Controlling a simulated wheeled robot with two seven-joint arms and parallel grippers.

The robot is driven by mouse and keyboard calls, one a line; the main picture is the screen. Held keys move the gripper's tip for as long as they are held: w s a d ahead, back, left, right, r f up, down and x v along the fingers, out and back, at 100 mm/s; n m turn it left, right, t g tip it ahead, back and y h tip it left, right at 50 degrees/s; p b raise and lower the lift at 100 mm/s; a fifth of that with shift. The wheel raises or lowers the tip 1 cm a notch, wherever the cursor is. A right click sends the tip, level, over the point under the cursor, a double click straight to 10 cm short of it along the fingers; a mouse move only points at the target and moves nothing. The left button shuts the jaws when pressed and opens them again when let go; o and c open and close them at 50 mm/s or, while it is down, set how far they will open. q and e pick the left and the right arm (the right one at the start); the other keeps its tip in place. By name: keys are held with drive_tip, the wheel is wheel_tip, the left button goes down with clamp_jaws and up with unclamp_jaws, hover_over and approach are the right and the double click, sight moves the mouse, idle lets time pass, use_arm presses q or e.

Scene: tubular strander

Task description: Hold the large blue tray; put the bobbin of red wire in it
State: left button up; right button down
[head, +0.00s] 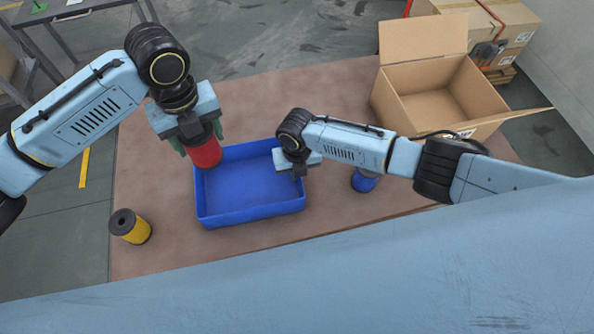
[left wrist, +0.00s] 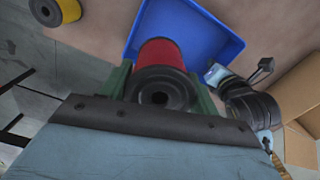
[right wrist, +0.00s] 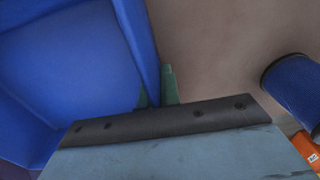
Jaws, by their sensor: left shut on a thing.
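The large blue tray (head: 250,200) sits on the brown table, empty inside as far as I see. My left gripper (head: 200,149) is shut on the bobbin of red wire (head: 206,155) and holds it at the tray's back left corner. In the left wrist view the red bobbin (left wrist: 160,54) is upright between the green fingers, overlapping the blue tray (left wrist: 203,32). My right gripper (head: 298,173) is at the tray's right wall. In the right wrist view its fingers (right wrist: 157,92) are on either side of the tray wall (right wrist: 140,40), pinching it.
A bobbin of yellow wire (head: 130,226) stands at the table's left edge. A bobbin of blue wire (head: 364,180) stands right of the tray, under my right arm. An open cardboard box (head: 440,105) is at the back right. The table behind the tray is clear.

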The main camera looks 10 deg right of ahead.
use_arm(q)
hover_over(227, 193)
wheel_tip(227, 193, down, 10)
drive_tip(key=shift+r, duration=0.15)
idle(1.3)
idle(1.5)
drive_tip(key=shift+f, duration=4.65)
drive_tip(key=o, duration=1.3)
wheel_tip(227, 193, up, 12)
drive_tip(key=shift+d+r, duration=0.1)
use_arm(e)
drive_tip(key=c, duration=1.5)
unclamp_jaws()
drive_tip(key=shift+c, duration=0.2)
